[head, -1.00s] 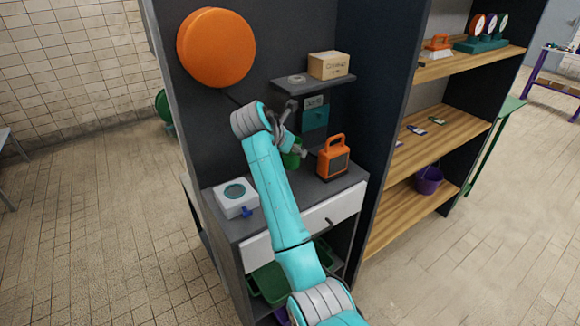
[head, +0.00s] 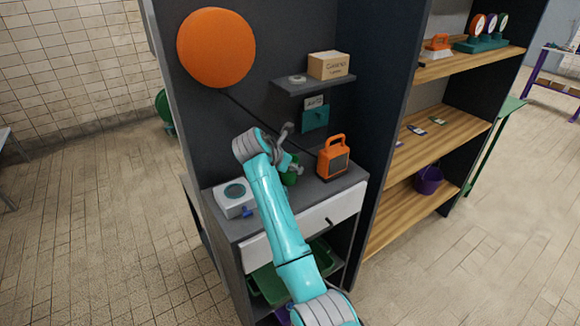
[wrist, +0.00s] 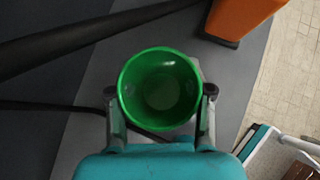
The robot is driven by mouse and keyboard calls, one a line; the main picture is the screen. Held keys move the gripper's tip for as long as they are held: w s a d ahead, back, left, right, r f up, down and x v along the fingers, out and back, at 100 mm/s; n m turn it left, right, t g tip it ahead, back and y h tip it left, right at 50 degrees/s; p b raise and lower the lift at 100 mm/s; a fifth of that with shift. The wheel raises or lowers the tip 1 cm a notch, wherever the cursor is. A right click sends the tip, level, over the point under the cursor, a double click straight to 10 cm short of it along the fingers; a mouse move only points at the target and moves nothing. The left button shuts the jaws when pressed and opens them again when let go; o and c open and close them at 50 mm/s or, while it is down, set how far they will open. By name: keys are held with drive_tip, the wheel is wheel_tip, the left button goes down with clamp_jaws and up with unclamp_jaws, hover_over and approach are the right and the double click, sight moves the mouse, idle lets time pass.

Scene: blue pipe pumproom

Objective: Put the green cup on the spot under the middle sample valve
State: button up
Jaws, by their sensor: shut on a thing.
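The green cup (head: 291,177) is between the fingers of my gripper (head: 293,167) over the grey counter in the head view, partly hidden by my arm. The wrist view shows the cup (wrist: 160,88) from above, open end facing the camera, empty inside. A finger presses on each side of its rim, so my gripper is shut on it. I cannot tell whether its base touches the counter. I see no sample valve and no marked spot in these views.
An orange lamp-like box (head: 333,158) stands close to the right of the cup. A white box with a round top (head: 234,197) stands at the counter's left. A small shelf (head: 313,85) with a carton (head: 329,65) hangs above. A dark cord runs behind my gripper.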

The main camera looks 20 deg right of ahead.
drive_tip(key=o, duration=0.7)
drive_tip(key=shift+f, duration=0.1)
drive_tip(key=o, duration=0.4)
